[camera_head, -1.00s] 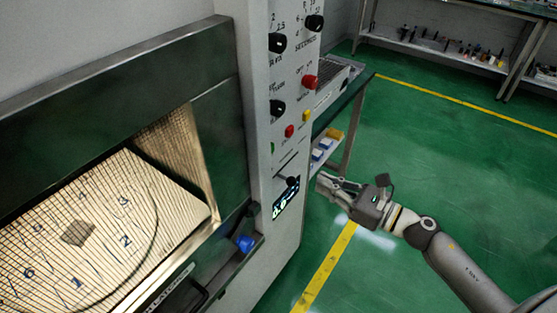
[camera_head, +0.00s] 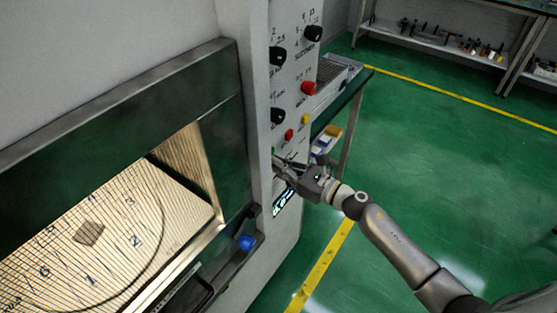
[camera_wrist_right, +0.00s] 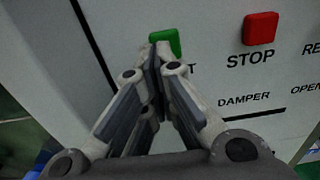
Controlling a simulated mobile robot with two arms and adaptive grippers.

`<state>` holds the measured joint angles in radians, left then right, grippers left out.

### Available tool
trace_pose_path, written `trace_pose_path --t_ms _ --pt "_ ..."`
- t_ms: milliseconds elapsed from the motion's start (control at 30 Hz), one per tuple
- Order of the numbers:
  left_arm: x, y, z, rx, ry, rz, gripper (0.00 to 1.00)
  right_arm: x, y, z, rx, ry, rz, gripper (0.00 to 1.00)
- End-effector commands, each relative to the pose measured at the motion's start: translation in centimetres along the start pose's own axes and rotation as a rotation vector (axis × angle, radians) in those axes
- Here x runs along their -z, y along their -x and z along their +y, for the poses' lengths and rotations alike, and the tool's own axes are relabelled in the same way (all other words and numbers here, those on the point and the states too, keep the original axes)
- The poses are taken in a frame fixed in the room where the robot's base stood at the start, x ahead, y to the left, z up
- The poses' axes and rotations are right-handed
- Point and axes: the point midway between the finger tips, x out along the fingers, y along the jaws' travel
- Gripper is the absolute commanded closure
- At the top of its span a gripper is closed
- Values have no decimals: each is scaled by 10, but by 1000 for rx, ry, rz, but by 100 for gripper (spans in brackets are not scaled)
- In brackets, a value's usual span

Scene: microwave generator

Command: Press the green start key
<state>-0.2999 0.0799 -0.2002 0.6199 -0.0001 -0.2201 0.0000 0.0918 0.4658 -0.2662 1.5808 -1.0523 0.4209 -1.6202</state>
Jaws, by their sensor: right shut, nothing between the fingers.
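The green start key (camera_wrist_right: 166,41) is a square button on the white panel in the right wrist view. My right gripper (camera_wrist_right: 158,50) is shut and empty, with its fingertips over the lower left part of the key. I cannot tell whether they touch it. In the head view the right gripper (camera_head: 278,160) is at the front panel (camera_head: 285,228), below the red and yellow buttons. My left gripper is not in view.
A red stop key (camera_wrist_right: 261,28) sits right of the green one. Black knobs (camera_head: 278,57) and a red knob (camera_head: 308,88) stick out higher up. The oven window (camera_head: 90,260) is to the left, with a blue knob (camera_head: 246,243) nearby. The green floor to the right is clear.

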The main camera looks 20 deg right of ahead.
Motion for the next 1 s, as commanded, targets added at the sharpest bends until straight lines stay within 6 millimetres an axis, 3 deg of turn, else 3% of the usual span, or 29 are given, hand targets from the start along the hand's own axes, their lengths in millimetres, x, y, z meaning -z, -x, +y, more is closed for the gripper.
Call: trace_pose_path --t_ms 467,733,1000 --pt "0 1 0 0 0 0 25 1 -6 0 -1 0 0 100" --pt "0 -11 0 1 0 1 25 1 -25 0 0 2 -2 100" --pt "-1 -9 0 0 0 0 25 -2 -26 0 1 0 -5 100"
